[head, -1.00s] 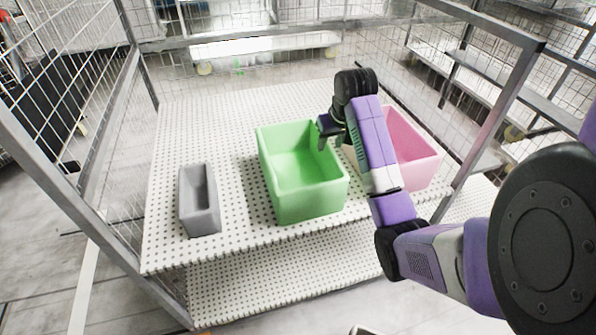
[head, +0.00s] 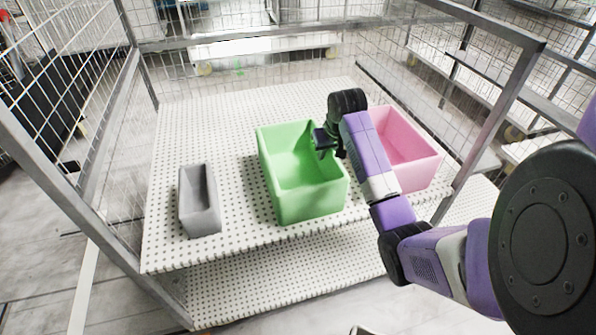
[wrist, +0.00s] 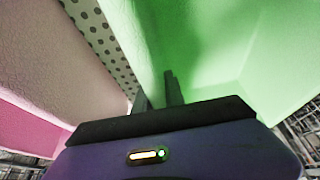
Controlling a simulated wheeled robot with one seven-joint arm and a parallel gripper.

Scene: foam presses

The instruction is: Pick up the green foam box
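The green foam box (head: 310,205) is an open-topped bin standing upright in the middle of the perforated white shelf, between a grey box and a pink box. It also shows in the wrist view (wrist: 235,40), filling the centre and right. My gripper (head: 320,142) is at its right wall, near the rim. In the wrist view, my gripper's two dark fingers (wrist: 157,92) are close together with green wall between them, one on the pink-box side and one on the inside. They look shut on that wall; the contact itself is hard to see.
The pink box (head: 412,150) stands close to the right, partly behind my arm. The small grey box (head: 200,200) stands to the left. The white shelf (head: 215,120) has free room behind the boxes. Wire mesh panels and metal posts bound the sides.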

